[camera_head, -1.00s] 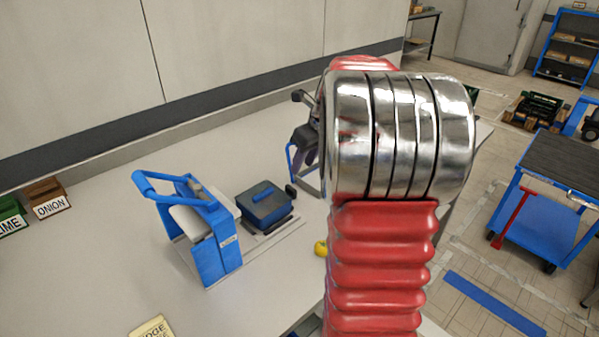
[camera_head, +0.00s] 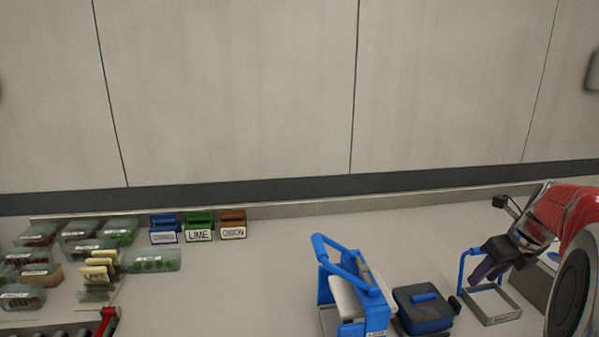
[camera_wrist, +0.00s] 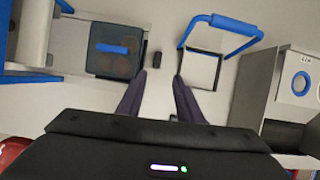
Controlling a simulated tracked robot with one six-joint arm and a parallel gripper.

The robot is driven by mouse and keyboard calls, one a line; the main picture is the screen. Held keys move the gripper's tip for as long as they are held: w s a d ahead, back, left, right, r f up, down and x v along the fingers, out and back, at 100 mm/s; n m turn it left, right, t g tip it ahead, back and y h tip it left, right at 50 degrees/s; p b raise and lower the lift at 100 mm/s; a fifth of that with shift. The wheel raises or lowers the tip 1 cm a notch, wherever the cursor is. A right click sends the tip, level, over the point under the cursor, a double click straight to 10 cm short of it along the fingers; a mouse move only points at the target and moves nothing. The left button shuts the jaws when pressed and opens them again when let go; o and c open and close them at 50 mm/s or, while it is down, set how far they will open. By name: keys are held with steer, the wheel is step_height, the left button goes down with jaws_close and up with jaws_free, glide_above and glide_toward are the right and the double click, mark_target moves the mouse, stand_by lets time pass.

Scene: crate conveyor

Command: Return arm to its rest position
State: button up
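My gripper (camera_head: 484,272) is at the right of the head view, at the end of my red and silver arm. It hangs fingers-down above the counter near a small metal tray with a blue handle (camera_head: 491,306). In the wrist view, the two dark fingers (camera_wrist: 159,76) stand apart with nothing between them. The tray with its blue handle (camera_wrist: 202,70) lies just beyond and right of the fingertips. Part of my arm is cut off at the right edge of the head view.
Labelled holders, including LIME (camera_head: 199,228) and ONION (camera_head: 232,225), and several clear tubs sit farther left. A grey machine (camera_wrist: 292,85) is at right in the wrist view. Bare counter lies front left-centre.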

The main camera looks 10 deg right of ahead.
steer(key=s+a+n, duration=0.6)
steer(key=a+n, duration=0.5)
steer(key=s+a+n, duration=0.6)
steer(key=a+n, duration=0.6)
steer(key=s+a+n+t, duration=0.1)
steer(key=s+a+n, duration=0.5)
steer(key=a+n, duration=0.5)
steer(key=shift+s+a+r+n, duration=0.4)
steer(key=shift+r+n, duration=0.05)
steer(key=shift+n, duration=0.05)
steer(key=shift+a, duration=0.1)
